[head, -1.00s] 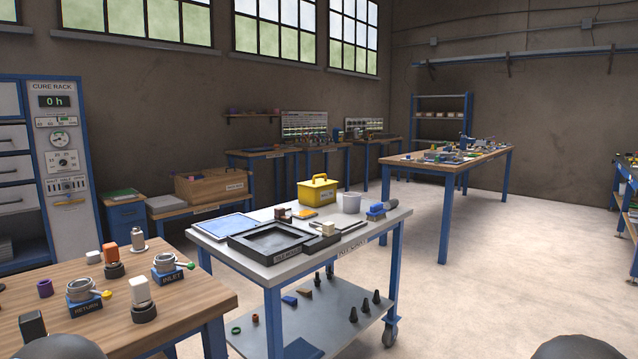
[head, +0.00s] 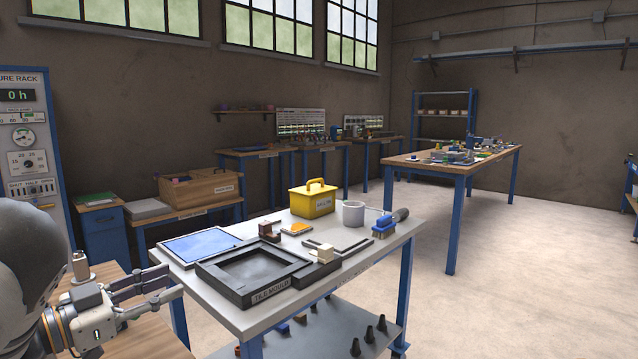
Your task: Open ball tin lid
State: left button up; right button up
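The yellow ball tin (head: 312,202) stands upright near the back edge of the white-topped cart (head: 222,311). Its yellow lid with an arched handle (head: 316,184) sits on top, and a label shows on its front. My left gripper (head: 174,282) is at the lower left, beside the cart's left end and well short of the tin. Its two fingers are apart with nothing between them. My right gripper is out of view.
A black tile mould (head: 257,278), a blue-topped tray (head: 201,245), a white cup (head: 353,213) and a blue brush (head: 384,227) share the cart top. A small brown block (head: 268,231) and an orange piece (head: 297,228) lie close in front of the tin. Open floor is at the right.

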aim_at(310, 190)
jog(key=i+l, duration=0.35)
jog(key=i, duration=0.15)
jog(key=i+l, duration=0.4)
jog(key=i, duration=0.15)
jog(key=i+l, duration=0.35)
jog(key=i, duration=0.15)
jog(key=i+j, duration=0.3)
jog(key=i, duration=0.15)
jog(key=i+j+z, duration=0.1)
jog(key=i+j, duration=0.15)
jog(key=i, duration=0.15)
